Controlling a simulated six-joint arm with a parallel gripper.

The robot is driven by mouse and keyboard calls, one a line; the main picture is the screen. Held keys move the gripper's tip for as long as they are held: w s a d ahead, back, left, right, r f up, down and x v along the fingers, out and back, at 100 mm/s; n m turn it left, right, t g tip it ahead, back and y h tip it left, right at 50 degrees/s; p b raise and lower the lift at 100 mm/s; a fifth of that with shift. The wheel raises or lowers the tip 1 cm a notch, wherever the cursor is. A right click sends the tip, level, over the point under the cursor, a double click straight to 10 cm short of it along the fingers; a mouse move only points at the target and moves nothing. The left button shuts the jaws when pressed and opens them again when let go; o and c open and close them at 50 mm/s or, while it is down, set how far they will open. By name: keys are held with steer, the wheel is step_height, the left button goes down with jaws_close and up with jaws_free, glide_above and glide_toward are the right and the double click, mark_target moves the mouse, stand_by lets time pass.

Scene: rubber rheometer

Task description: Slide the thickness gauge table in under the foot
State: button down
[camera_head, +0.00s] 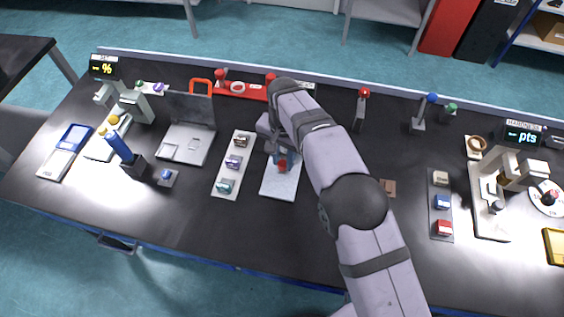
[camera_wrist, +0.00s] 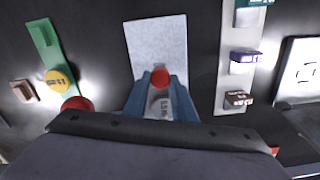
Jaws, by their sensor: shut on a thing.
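My gripper (camera_wrist: 160,88) points down between the sample strip and a green strip. Its blue fingers are shut on a small pale labelled piece (camera_wrist: 158,106). A red round knob (camera_wrist: 160,77) shows at the fingertips, and also in the head view (camera_head: 282,166). A light grey plate (camera_wrist: 153,42) lies just beyond the fingers, and in the head view (camera_head: 279,188) it lies in front of the gripper. The green strip (camera_wrist: 43,42) carries a yellow labelled knob (camera_wrist: 59,81). I cannot tell for sure which part is the gauge table or the foot.
A sample strip (camera_head: 220,187) with several small blocks lies left of the plate. A grey open-lidded device (camera_head: 183,146) stands further left. A brown block (camera_head: 388,187) lies right of my arm. A red stand (camera_head: 242,90) is at the back. The table front is mostly clear.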

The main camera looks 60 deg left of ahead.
mark_target(284, 161)
steer(key=shift+w+a+r, duration=0.15)
steer(key=shift+w, duration=0.05)
steer(key=c, duration=1.8)
jaws_free()
steer(key=o, duration=0.3)
steer(key=shift+o, duration=0.2)
steer(key=shift+r+b, duration=1.1)
steer(key=shift+r, duration=2.5)
